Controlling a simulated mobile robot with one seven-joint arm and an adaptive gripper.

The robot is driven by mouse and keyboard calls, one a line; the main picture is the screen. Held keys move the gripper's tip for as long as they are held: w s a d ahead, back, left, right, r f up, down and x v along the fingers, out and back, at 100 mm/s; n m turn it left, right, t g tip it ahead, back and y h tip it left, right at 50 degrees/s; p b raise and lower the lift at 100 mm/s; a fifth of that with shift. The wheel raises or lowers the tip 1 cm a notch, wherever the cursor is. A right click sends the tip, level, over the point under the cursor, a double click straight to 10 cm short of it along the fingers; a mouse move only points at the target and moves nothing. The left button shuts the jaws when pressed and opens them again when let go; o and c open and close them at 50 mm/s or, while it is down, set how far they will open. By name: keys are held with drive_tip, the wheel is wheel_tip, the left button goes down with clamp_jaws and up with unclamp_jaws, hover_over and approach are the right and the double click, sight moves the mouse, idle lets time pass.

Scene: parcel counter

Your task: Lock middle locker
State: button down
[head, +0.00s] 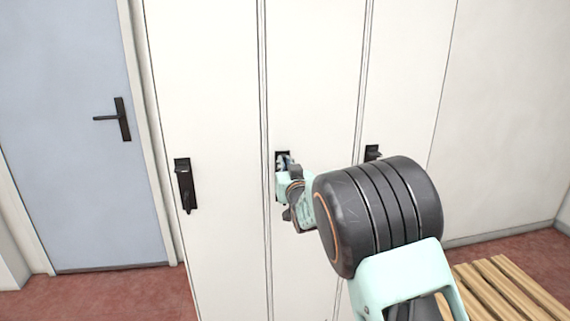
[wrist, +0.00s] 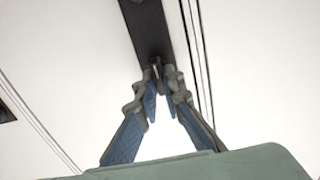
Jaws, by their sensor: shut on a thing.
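The middle locker (head: 315,70) is a tall white door, and it looks shut. Its black lock plate (head: 282,154) shows only at its top edge in the head view; my gripper (head: 286,166) hides the rest. In the wrist view the dark lock plate (wrist: 149,25) runs down from the top edge. My gripper (wrist: 158,78) has its two blue-grey fingers shut on the small lock handle (wrist: 156,66) at the end of that plate. Most of the handle is hidden between the fingertips, so its exact turn cannot be told.
The left locker has a black lock (head: 185,186), and the right locker's lock (head: 373,153) is partly hidden by my arm. A blue-grey door (head: 65,150) stands at the far left. A slatted wooden bench (head: 500,290) is at the lower right on red floor.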

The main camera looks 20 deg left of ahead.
drive_tip(key=shift+f+n+b, duration=0.1)
drive_tip(key=shift+n+b, duration=0.2)
drive_tip(key=shift+b, duration=0.3)
drive_tip(key=n+b, duration=0.8)
drive_tip(key=b, duration=0.1)
drive_tip(key=n+b, duration=0.9)
drive_tip(key=shift+s+a+f, duration=0.15)
drive_tip(key=shift+a, duration=0.05)
drive_tip(key=shift+n+b, duration=0.3)
drive_tip(key=c, duration=2.1)
unclamp_jaws()
drive_tip(key=shift+s, duration=0.1)
drive_tip(key=v, duration=1.1)
drive_tip(key=shift+s+d, duration=0.2)
drive_tip(key=shift+s, duration=0.15)
